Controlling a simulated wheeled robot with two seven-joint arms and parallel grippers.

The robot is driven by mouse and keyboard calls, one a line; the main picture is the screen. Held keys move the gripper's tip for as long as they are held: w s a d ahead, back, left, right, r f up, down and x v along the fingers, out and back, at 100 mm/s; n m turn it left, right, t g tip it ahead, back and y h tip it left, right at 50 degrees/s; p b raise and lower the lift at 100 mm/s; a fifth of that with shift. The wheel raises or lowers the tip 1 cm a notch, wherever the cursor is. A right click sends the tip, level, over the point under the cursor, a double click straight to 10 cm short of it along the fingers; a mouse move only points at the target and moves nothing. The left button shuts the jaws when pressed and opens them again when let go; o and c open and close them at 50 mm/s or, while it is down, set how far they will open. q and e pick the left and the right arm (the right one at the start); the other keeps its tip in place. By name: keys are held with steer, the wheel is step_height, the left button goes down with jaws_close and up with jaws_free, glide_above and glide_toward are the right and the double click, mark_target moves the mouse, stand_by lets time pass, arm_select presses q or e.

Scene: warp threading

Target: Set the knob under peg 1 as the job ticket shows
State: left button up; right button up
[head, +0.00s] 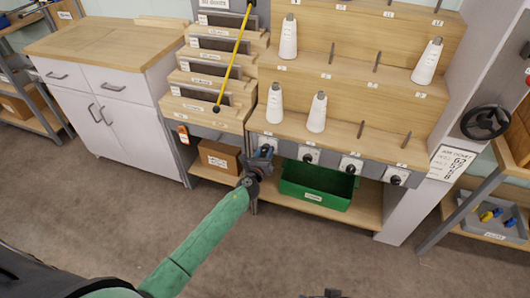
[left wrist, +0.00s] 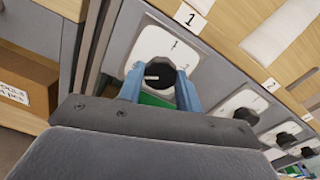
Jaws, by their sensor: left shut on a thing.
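The knob under peg 1 (left wrist: 166,72) is black with a white pointer mark, on a white dial plate (left wrist: 178,42) with small numerals. In the left wrist view its mark points left, off the "1" at the plate's top. My left gripper (head: 262,158) is shut on this knob, its blue fingers (left wrist: 160,88) on either side; in the head view the gripper hides the knob. The job ticket (head: 452,163) hangs on the right post; its figures are too small to read surely. My right gripper (head: 325,294) barely shows at the bottom edge.
More knobs (head: 309,156) line the grey rail to the right. White cones (head: 274,103) stand on some pegs above. A green bin (head: 312,190) and a cardboard box (head: 218,156) sit on the lower shelf. A yellow rod (head: 234,55) leans over the slotted rack.

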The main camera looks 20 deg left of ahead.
arm_select(q)
steer(key=o, duration=1)
steer(key=shift+f, duration=0.1)
steer(key=s, duration=0.8)
steer(key=shift+a+b, duration=0.1)
steer(key=shift+b, duration=0.2)
arm_select(e)
steer(key=shift+x, duration=1.15)
steer(key=shift+s+d, duration=0.1)
